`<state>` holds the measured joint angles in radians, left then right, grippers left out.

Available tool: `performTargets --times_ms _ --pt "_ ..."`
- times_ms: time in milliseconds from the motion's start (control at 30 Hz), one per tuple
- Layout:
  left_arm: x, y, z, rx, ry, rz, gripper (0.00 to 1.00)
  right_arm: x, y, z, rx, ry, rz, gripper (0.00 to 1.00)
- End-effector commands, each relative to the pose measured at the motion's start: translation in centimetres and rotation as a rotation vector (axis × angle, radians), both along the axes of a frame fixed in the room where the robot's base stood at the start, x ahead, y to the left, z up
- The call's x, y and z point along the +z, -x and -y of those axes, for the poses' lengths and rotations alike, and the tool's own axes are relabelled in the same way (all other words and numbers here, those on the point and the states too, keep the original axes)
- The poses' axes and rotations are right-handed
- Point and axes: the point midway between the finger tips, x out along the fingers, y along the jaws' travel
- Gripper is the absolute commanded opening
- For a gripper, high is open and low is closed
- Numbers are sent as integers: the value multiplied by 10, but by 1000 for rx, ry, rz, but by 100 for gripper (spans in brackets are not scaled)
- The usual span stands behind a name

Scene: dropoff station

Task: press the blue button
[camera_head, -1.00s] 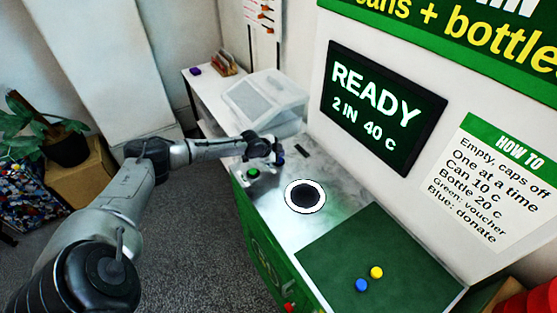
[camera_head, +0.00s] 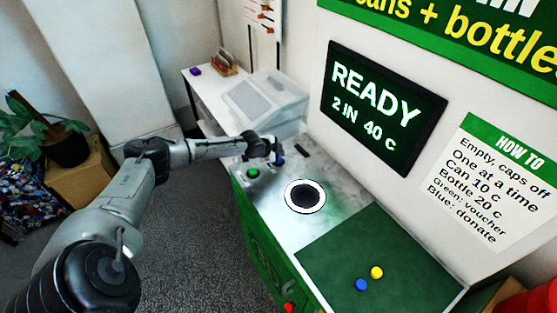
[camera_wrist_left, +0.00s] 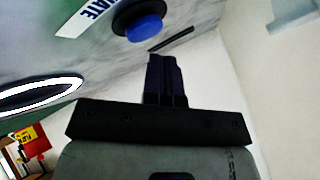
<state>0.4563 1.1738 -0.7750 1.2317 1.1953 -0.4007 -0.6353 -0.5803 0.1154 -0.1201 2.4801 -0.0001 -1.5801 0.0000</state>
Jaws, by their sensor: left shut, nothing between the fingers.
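The blue button (camera_head: 281,160) sits on the far end of the grey counter, partly behind my left gripper (camera_head: 277,156). In the left wrist view the blue button (camera_wrist_left: 146,28) is a blue dome in a dark collar beside a label ending in "ATE". My left gripper (camera_wrist_left: 165,62) is shut and empty there, its fingertips just below and right of the button in the picture. A small gap shows between them; I cannot tell the height. My right gripper is not in view.
A green button (camera_head: 253,173) stands left of the blue one. A round white-rimmed opening (camera_head: 318,186) lies nearer. A green mat (camera_head: 330,250) holds a blue disc (camera_head: 361,285) and a yellow disc (camera_head: 376,272). The screen (camera_head: 382,107) reads "READY 2 IN 40 C".

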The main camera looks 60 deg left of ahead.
Motion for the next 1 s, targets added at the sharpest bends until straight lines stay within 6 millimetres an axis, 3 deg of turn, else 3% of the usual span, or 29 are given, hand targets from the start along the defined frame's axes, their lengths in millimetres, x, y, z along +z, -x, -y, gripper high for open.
performTargets --times_ms 1000 --pt "-10 0 0 0 0 0 0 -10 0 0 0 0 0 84"
